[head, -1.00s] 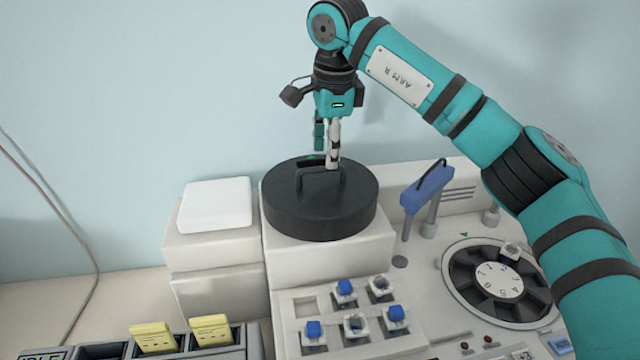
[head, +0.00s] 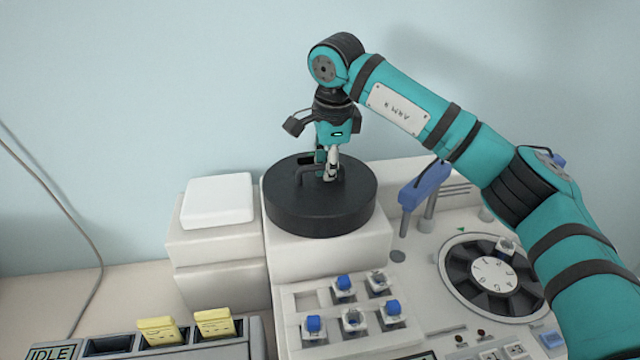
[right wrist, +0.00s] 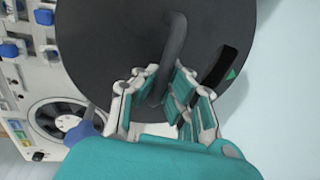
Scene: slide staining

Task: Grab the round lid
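The round lid (head: 320,213) is a dark disc with a bar handle, sitting on top of the white machine at the middle of the head view. It also fills much of the right wrist view (right wrist: 105,45). My right gripper (head: 328,176) points down at the lid's handle. In the right wrist view my right gripper (right wrist: 165,85) is open, with its fingers on either side of the handle (right wrist: 174,45). A gap shows between the handle and the fingers on the right. My left gripper is in neither view.
A white box (head: 218,200) stands left of the lid. Right of it are a blue lever (head: 424,187) and a numbered dial (head: 493,275). Several blue-capped pieces sit in a rack (head: 298,297) in front. Yellow pieces (head: 157,331) stand in slots at lower left.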

